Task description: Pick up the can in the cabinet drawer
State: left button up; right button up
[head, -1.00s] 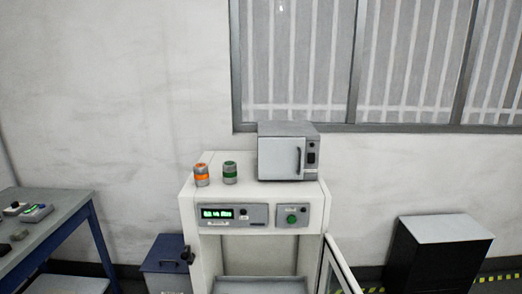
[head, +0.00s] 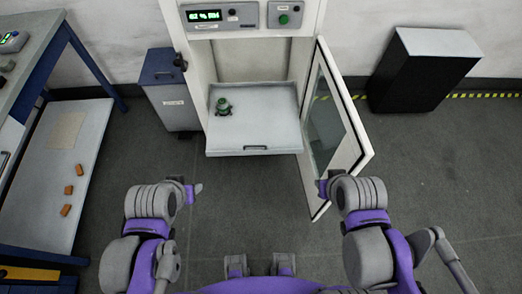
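A small green and dark can (head: 223,106) sits on the left part of the pulled-out drawer (head: 262,118) of the white cabinet (head: 186,62). My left gripper (head: 195,190) is in front of the drawer, low and to the left, apart from the can. My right gripper (head: 322,186) is to the right, near the lower end of the open cabinet door (head: 345,130). Both grippers are small and partly hidden by my arms, so I cannot tell whether they are open or shut.
The glazed door stands open on the drawer's right. A blue-grey bin (head: 168,90) stands left of the cabinet, and a blue-framed table (head: 40,50) with a lower shelf is at far left. A black box (head: 415,75) stands at right. The floor before the drawer is clear.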

aim_at(222, 102)
jog(key=i+j+u, duration=0.45)
jog(key=u, duration=0.25)
jog(key=i+j+u, duration=0.1)
jog(key=i+u, duration=0.25)
jog(key=k, duration=0.05)
